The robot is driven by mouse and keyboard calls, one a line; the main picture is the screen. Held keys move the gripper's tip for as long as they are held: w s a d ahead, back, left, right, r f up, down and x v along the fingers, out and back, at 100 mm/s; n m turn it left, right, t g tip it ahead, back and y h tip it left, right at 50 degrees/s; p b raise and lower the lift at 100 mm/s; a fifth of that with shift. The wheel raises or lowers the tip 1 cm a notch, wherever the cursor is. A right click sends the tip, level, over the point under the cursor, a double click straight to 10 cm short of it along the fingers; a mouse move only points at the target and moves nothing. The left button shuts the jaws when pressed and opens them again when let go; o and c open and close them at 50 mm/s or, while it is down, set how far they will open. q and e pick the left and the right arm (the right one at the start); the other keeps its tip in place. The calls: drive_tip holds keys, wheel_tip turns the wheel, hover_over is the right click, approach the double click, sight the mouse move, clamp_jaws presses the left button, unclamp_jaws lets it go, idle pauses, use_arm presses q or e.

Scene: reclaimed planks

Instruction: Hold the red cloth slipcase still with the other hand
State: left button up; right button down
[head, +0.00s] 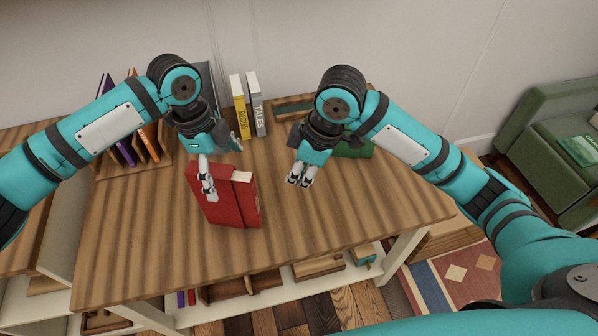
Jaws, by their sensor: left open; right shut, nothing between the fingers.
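The red cloth slipcase (226,207) stands upright on the striped wooden tabletop, left of centre. At its right end is a red part with a pale top edge (243,177), which looks like a book; I cannot tell how far inside it sits. My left gripper (223,171) is open over the slipcase, with one finger in front of its near face and the other towards the far side. I cannot tell whether either finger touches it. My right gripper (299,181) is shut and empty, above the table to the right of the slipcase, apart from it.
Yellow and grey books (248,105) stand at the back. A wooden rack with purple and orange books (140,143) is at the back left. A green object (355,149) lies partly behind my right arm. The front and right of the tabletop (370,215) are clear.

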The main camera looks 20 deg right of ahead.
use_arm(q)
wheel_tip(320, 180, up, 12)
drive_tip(key=a, duration=0.1)
drive_tip(key=shift+w+a, duration=0.3)
drive_tip(key=shift+w, duration=0.1)
drive_tip(key=shift+f, duration=0.1)
